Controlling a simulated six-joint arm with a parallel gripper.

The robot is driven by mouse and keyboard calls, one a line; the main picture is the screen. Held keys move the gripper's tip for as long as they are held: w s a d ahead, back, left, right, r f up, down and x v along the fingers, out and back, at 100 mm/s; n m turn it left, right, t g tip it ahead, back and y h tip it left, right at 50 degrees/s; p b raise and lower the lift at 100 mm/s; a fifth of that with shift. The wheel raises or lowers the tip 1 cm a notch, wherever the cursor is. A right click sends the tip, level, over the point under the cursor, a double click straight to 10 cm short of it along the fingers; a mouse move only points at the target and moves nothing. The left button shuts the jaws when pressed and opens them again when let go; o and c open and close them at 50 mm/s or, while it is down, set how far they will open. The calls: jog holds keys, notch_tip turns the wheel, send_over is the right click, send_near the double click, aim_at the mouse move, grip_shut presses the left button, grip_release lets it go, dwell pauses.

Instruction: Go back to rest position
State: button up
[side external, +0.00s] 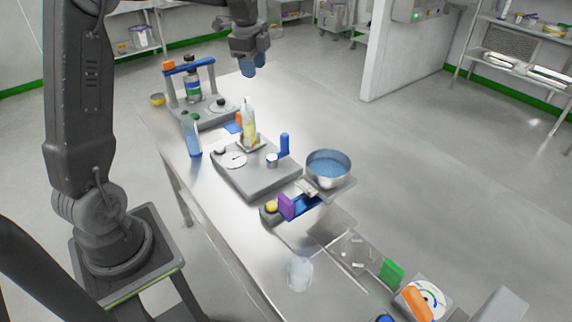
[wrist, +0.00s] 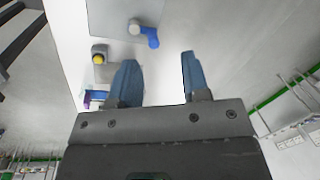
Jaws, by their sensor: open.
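My gripper (side external: 254,66) is raised above the far end of the steel table in the side external view, with its blue fingers pointing down. In the wrist view its two blue fingers (wrist: 160,85) stand apart with nothing between them. It is open and empty, clear of everything on the table. Part of my arm's upper reach runs out of the top of the side view.
The steel table (side external: 240,225) holds a bottle stand (side external: 205,113), a blue-tinted bottle (side external: 191,135), a grey device (side external: 250,174) with a yellowish bottle (side external: 248,125), a steel bowl (side external: 328,167) and a clear tray (side external: 350,250). The air around my gripper is free.

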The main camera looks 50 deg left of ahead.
jog(key=s+d+r+n+t, duration=0.1)
jog(key=s+d+r+n, duration=0.3)
jog(key=d, duration=0.4)
jog(key=s+d+f+n+t, duration=0.1)
jog(key=s+d+n, duration=0.3)
jog(key=s+d, duration=0.3)
jog(key=s+d+f+n+t, duration=0.1)
jog(key=s+d+n+t, duration=0.1)
jog(key=s+d+n, duration=0.2)
jog(key=s+d, duration=0.3)
jog(key=s, duration=0.5)
jog(key=shift+s+f+n+h, duration=0.15)
jog(key=shift+f+n+h, duration=0.15)
jog(key=shift+f+h, duration=0.1)
